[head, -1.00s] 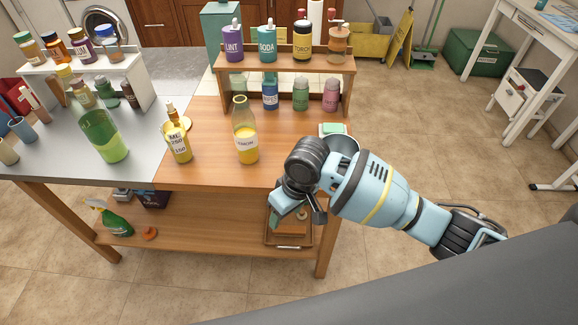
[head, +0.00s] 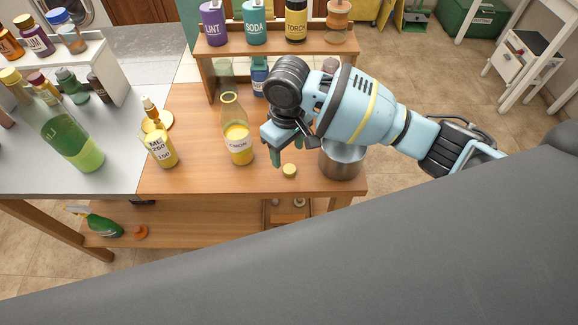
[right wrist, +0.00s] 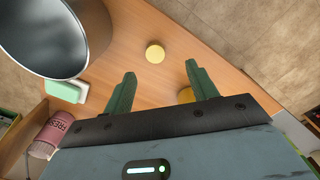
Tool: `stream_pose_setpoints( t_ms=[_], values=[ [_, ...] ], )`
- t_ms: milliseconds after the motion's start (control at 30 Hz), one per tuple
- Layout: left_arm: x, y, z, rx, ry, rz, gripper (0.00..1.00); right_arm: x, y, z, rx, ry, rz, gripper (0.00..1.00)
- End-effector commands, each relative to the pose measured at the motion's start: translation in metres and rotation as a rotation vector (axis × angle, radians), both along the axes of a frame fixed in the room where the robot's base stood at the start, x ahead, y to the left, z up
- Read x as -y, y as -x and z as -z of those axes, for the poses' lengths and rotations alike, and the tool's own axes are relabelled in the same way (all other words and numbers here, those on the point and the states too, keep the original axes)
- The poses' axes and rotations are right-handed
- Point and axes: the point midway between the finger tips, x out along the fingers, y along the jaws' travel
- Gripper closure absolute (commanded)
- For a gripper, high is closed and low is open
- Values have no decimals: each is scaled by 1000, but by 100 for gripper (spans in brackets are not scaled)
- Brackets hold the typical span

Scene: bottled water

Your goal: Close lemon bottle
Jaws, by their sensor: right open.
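The lemon bottle (head: 238,140) stands upright on the wooden tabletop, clear with yellow liquid and an open mouth. A small round yellow cap (head: 289,171) lies on the table to its right, near the front edge. The cap also shows in the right wrist view (right wrist: 155,53), just beyond the fingertips. My right gripper (head: 287,153) is open and empty above the table, between bottle and metal pot. Its two green fingers (right wrist: 160,72) point toward the cap without touching it. My left gripper is out of view.
A metal pot (head: 342,160) stands right of the cap, under my right forearm. A yellow labelled bottle (head: 160,148) and a tall green bottle (head: 75,145) stand to the left. A wooden shelf (head: 272,48) with several bottles is behind. Bare tabletop lies in front of the lemon bottle.

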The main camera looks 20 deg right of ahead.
Motion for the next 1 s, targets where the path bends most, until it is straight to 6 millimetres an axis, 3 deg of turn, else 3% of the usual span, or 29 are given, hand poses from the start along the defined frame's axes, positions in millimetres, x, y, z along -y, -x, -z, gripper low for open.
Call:
stream_pose_setpoints(
  t_ms=[300,633,1000],
  values=[
    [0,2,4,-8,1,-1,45,1,0,26,-3,1,2,42],
    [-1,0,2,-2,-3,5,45,1,-1,29,-1,0,1,42],
    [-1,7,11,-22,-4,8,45,6,-7,74,0,0,1,42]
  ],
)
